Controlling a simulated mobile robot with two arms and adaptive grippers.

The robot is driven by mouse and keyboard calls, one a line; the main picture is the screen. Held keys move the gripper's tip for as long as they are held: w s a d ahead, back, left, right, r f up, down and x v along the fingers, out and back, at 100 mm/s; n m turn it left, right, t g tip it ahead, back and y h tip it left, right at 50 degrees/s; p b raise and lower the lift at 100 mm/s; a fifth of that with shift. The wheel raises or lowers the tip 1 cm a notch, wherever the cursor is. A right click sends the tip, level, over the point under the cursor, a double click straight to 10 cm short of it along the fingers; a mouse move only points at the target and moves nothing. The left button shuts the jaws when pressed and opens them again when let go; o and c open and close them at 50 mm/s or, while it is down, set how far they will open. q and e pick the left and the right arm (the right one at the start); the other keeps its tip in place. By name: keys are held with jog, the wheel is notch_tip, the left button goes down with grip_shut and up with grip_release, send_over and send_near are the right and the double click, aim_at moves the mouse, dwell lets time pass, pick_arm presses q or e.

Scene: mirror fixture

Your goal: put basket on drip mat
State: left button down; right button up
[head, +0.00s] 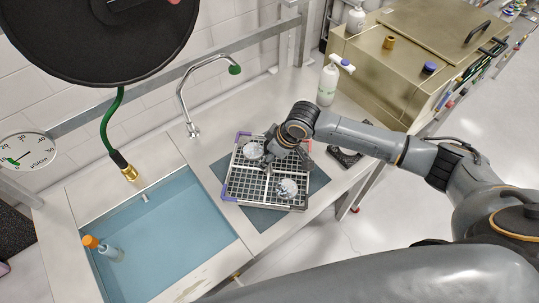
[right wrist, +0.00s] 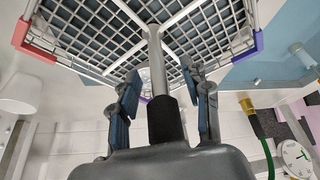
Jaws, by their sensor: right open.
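The wire basket (head: 240,180), with red and purple corners, sits flat on the dark blue-grey drip mat (head: 319,180) beside the sink. Mat shows past the basket on its right and front sides. Two whitish clear items lie in the basket (head: 287,188). My right gripper (head: 270,150) is over the basket's far middle part. In the right wrist view, its open fingers (right wrist: 162,95) stand on both sides of the basket's upright handle with a black grip (right wrist: 165,120), with gaps visible. My left gripper is not in view.
A sink basin (head: 165,240) with an orange-capped bottle (head: 108,250) lies left of the mat. A tap (head: 193,125) stands behind. A pump bottle (head: 329,82) and a small dark device (head: 345,156) stand right of the basket. A large black disc (head: 100,40) hangs upper left.

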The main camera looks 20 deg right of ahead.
jog(key=b+v, duration=0.1)
jog(key=v, duration=1.1)
